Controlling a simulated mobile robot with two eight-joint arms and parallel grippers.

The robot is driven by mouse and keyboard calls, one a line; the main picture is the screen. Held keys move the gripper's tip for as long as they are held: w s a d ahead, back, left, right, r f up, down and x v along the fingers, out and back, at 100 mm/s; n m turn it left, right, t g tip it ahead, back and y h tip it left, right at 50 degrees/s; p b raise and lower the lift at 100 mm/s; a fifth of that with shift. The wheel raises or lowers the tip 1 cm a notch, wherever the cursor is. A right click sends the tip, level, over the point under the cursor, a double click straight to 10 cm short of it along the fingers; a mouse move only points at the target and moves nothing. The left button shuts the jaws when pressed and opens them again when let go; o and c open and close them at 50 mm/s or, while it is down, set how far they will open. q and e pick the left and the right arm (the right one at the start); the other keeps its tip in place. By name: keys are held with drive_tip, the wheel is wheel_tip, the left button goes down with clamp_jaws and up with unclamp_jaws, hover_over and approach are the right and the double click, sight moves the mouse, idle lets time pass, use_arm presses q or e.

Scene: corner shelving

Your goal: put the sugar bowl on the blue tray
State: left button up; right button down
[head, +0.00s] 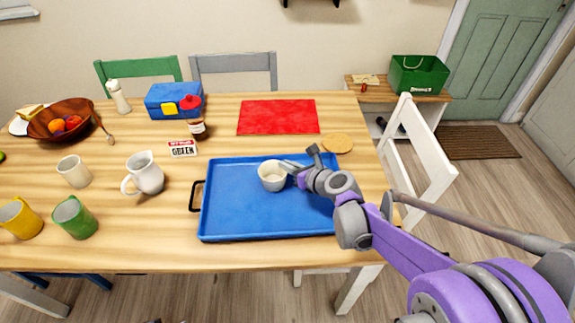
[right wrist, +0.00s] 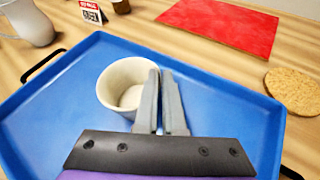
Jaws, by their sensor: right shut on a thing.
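The sugar bowl (head: 269,178), a small cream-white open bowl, is upright over the middle of the blue tray (head: 228,218). I cannot tell whether its base touches the tray floor. My right gripper (head: 290,167) comes in from the right and is shut on the bowl's right-hand wall. In the right wrist view the fingers (right wrist: 162,78) pinch the near right rim of the bowl (right wrist: 118,78), partly hiding that side. The blue tray (right wrist: 225,125) surrounds it and is otherwise empty. My left gripper is not in view.
A white jug (head: 148,176), a cream cup (head: 75,172), a green mug (head: 76,217) and a yellow mug (head: 20,220) stand left of the tray. A red mat (head: 277,117), cork disc (head: 337,143), jar (head: 198,130) and small sign (head: 183,149) lie behind it.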

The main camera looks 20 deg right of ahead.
drive_tip(key=c, duration=1)
unclamp_jaws()
drive_tip(key=shift+f, duration=0.1)
